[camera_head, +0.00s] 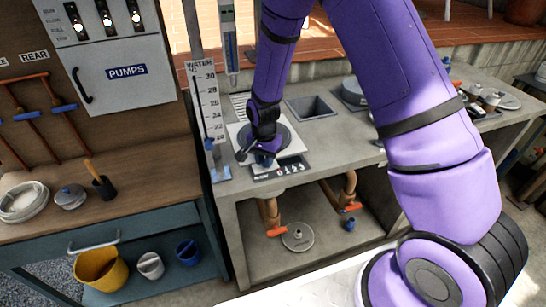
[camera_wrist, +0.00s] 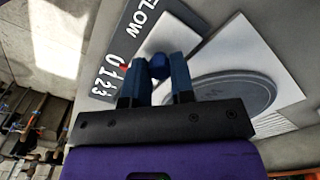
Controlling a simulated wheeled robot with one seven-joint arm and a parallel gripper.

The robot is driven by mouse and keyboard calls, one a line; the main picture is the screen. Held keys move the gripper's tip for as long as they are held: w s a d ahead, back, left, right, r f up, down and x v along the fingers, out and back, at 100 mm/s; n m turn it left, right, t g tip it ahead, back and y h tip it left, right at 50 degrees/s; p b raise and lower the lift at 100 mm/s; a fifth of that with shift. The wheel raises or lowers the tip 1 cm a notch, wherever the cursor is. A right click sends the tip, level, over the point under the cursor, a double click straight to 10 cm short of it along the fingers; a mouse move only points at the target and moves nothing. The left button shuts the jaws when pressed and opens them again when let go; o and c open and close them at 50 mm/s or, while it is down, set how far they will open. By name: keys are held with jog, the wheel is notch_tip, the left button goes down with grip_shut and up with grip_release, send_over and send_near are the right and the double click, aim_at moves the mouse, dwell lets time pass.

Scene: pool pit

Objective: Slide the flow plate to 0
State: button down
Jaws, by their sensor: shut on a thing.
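My gripper (camera_head: 258,155) reaches down over the counter, with its fingers around a small blue knob (camera_head: 264,161). In the wrist view the knob (camera_wrist: 158,64) sits between the two dark blue fingers. A dark scale panel (camera_wrist: 136,38) reads FLOW with 0, 1, 2, 3 beside it. It also shows in the head view (camera_head: 282,168). A small red mark (camera_wrist: 124,67) lies by the scale near the 0 and 1; its exact reading is unclear. A round grey disc (camera_wrist: 240,92) and pale square plate (camera_wrist: 262,58) lie next to the knob. The fingers partly hide the flow plate's slide.
A white WATER scale (camera_head: 208,100) stands left of the gripper. A square recess (camera_head: 310,107) is in the counter behind. Orange-handled pipes (camera_head: 272,220) hang below. A PUMPS cabinet (camera_head: 110,75) is at left.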

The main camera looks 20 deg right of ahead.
aim_at(263, 161)
jog(key=shift+a, duration=0.25)
jog(key=c, duration=1)
grip_release()
jog(key=shift+a, duration=0.1)
jog(key=shift+r, duration=0.1)
notch_tip(263, 161, up, 11)
jog(key=shift+f, duration=0.15)
